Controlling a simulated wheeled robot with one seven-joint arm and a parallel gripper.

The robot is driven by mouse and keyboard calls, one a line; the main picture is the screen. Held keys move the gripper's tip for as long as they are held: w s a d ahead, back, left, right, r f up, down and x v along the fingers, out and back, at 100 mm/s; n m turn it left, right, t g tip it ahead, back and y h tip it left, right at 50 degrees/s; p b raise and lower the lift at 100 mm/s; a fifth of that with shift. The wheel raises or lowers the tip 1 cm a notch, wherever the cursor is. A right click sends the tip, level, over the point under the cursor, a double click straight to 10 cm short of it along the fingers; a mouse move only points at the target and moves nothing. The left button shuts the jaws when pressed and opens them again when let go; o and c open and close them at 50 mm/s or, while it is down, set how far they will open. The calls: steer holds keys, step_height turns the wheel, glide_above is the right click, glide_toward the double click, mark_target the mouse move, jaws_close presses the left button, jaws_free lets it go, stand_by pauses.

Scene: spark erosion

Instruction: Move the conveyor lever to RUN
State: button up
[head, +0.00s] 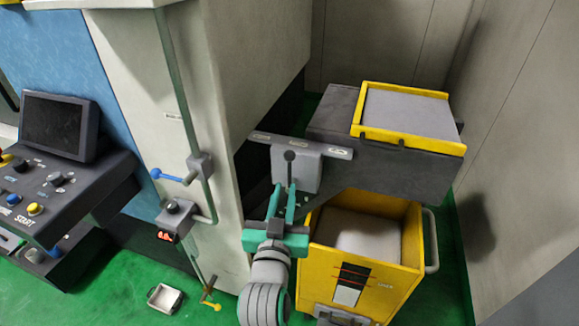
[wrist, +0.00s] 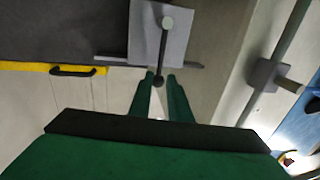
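The conveyor lever (head: 289,170) has a thin dark stem and a black ball knob. It is mounted on a grey box (head: 309,170), below a grey strip with small white labels that are too small to read. In the wrist view, which is upside down, the lever (wrist: 163,52) runs from a pale round pivot to its dark knob. My gripper (head: 284,188) is open in front of the box. In the wrist view the knob lies between the fingertips of my gripper (wrist: 161,76), with a gap between the fingers. I cannot tell whether they touch it.
The grey conveyor housing with a yellow-edged tray (head: 410,144) stands to the right, above a yellow bin (head: 410,246). The machine's door handle with a blue knob (head: 170,175) and the control panel (head: 55,185) are to the left. A small white tray (head: 165,298) lies on the green floor.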

mark_target(290, 168)
steer(key=w, duration=0.6)
steer(key=w+d, duration=0.1)
steer(key=w, duration=0.3)
steer(key=shift+w, duration=0.1)
steer(key=shift+d, duration=0.1)
jaws_close()
